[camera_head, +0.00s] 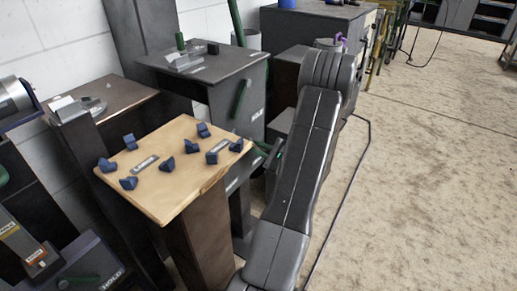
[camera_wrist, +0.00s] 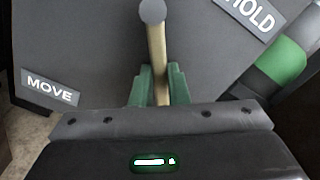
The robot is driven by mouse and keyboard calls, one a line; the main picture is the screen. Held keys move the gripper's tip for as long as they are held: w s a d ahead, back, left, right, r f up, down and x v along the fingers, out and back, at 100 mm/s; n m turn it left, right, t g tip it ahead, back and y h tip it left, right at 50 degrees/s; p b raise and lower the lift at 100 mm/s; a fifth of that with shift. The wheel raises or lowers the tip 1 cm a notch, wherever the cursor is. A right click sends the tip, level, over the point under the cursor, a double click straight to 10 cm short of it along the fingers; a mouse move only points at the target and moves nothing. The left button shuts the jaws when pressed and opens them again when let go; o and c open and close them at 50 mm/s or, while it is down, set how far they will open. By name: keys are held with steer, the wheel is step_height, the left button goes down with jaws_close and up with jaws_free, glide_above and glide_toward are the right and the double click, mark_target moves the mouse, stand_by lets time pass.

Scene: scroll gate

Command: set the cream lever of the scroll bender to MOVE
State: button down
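In the wrist view the cream lever (camera_wrist: 157,50) is a slim rod with a round grey end knob (camera_wrist: 152,12). It stands in front of a dark grey panel (camera_wrist: 90,50), between a white MOVE label (camera_wrist: 50,88) at the left and a white HOLD label (camera_wrist: 250,10) at the upper right. My gripper (camera_wrist: 160,75) has green fingers, one on each side of the lever, closed in against it. The lever's lower end is hidden by my gripper.
A green cylinder (camera_wrist: 281,62) lies close to the right of my gripper. In the head view a wooden-topped stand (camera_head: 180,200) with several blue blocks is left of my arm, with a dark cabinet (camera_head: 215,70) behind it. Open concrete floor (camera_head: 430,190) lies to the right.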

steer(key=shift+s, duration=0.1)
steer(key=shift+s+a+m+p, duration=0.65)
steer(key=shift+s+m+p, duration=0.3)
steer(key=shift+m+p, duration=1.15)
steer(key=shift+s+a+m+p, duration=0.85)
steer(key=shift+m+p, duration=0.7)
steer(key=shift+m, duration=1)
steer(key=shift+s+a+m+p, duration=0.5)
steer(key=shift+s+m+p, duration=0.6)
steer(key=shift+m+p, duration=1)
steer(key=shift+m+b, duration=0.3)
steer(key=shift+m, duration=0.05)
steer(key=c, duration=1.4)
jaws_free()
steer(key=p+v, duration=0.1)
steer(key=v, duration=1.3)
steer(key=shift+p, duration=0.35)
